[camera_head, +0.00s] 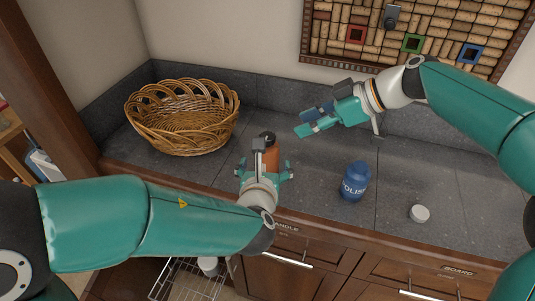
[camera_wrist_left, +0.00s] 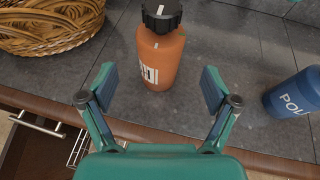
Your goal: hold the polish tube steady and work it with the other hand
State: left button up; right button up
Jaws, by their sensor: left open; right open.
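The polish tube (camera_head: 354,182) is a blue bottle with white lettering, standing upright on the grey counter. Its side also shows at the right edge of the left wrist view (camera_wrist_left: 295,95), where its top is cut off. My left gripper (camera_head: 264,168) is open at the counter's front, left of the blue bottle. In the left wrist view its spread fingers (camera_wrist_left: 158,88) point toward an orange bottle (camera_wrist_left: 162,58) with a black cap, not toward the blue one. My right gripper (camera_head: 306,120) is open and empty, above the counter, behind and left of the blue bottle.
A wicker basket (camera_head: 183,118) stands at the back left of the counter (camera_head: 310,175). A small white round lid (camera_head: 419,214) lies right of the blue bottle. A cork board (camera_head: 425,38) hangs on the wall. Drawers and a wire rack (camera_head: 185,280) are below the front edge.

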aim_at(268, 154)
pick_arm(q)
jog(key=x, duration=0.7)
jog(key=shift+c, duration=0.2)
jog(key=c, duration=1.3)
jog(key=o, duration=0.7)
jog(key=c, duration=0.5)
